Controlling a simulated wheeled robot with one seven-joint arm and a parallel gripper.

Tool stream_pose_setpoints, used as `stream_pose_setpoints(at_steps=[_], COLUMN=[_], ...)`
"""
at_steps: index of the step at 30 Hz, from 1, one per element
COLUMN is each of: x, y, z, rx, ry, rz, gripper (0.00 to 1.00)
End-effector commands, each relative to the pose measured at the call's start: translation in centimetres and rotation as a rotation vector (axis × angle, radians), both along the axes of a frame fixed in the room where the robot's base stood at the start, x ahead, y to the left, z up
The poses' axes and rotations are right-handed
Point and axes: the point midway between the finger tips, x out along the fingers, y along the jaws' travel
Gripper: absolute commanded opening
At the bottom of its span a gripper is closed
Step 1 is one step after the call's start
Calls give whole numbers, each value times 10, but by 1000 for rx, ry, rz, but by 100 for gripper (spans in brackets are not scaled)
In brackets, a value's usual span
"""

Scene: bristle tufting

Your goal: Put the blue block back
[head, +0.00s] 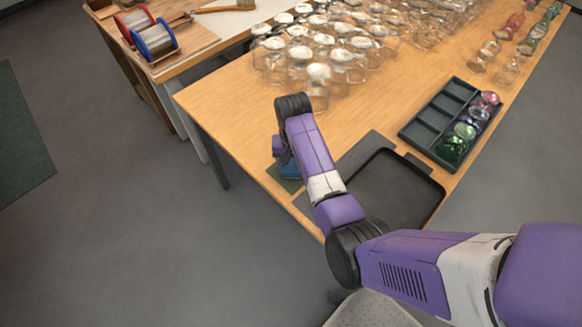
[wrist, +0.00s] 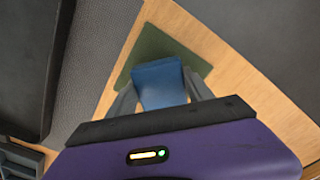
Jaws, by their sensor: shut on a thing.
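The blue block (wrist: 160,84) is between the two fingers of my gripper (wrist: 160,92) in the wrist view, and the gripper is shut on it. Below it is a dark green mat (wrist: 158,46) on the wooden table. I cannot tell whether the block touches the mat. My arm hides the gripper's fingers there.
A black tray (head: 432,187) on a grey mat lies right of my arm. A dark compartment box (head: 412,131) holds coloured glass pieces. Many clear glass pieces (head: 320,50) crowd the table's back. Red and blue spools (head: 155,42) stand on another table. The wood (head: 230,95) left of my arm is clear.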

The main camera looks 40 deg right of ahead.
Motion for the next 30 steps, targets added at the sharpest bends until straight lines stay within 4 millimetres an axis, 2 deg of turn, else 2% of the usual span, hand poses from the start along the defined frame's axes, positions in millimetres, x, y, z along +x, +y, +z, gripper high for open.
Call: stream_pose_setpoints(at_steps=[1, 13, 14, 17, 26, 30], x=[0, 0, 0, 0, 0, 0], y=[0, 0, 0, 0, 0, 0], z=[-6, -7, -8, -7, -6, 1], rx=[0, 0, 0, 0, 0, -1], ry=[-1, -1, -1, -1, -1, -2], rz=[0, 0, 0, 0, 0, 0], gripper=[9, 9, 62, 81, 81, 81])
